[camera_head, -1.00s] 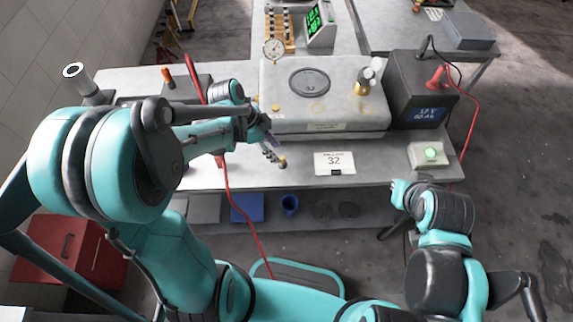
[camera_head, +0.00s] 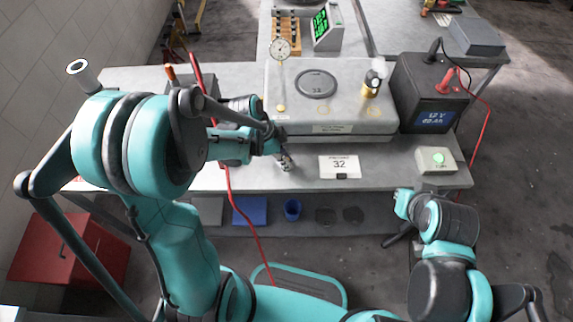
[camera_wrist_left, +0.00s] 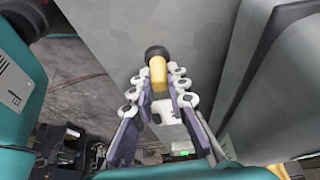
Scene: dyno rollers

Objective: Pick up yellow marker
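The yellow marker (camera_wrist_left: 157,75), a short yellow body with a dark round end, shows in the left wrist view against the grey table. It lies between the fingertips of my left gripper (camera_wrist_left: 160,78). The fingers stand on either side of it and look slightly apart from it. In the head view my left gripper (camera_head: 285,163) is at the bench front, left of the white card, and hides the marker. I cannot tell whether the marker touches a finger. My right gripper (camera_head: 402,204) is low at the right, before the bench, away from the marker; its fingers are unclear.
A white card marked 32 (camera_head: 340,167) lies right of my left gripper. A battery box (camera_head: 425,95) and green-button box (camera_head: 436,160) stand right. A red cable (camera_head: 229,180) hangs left.

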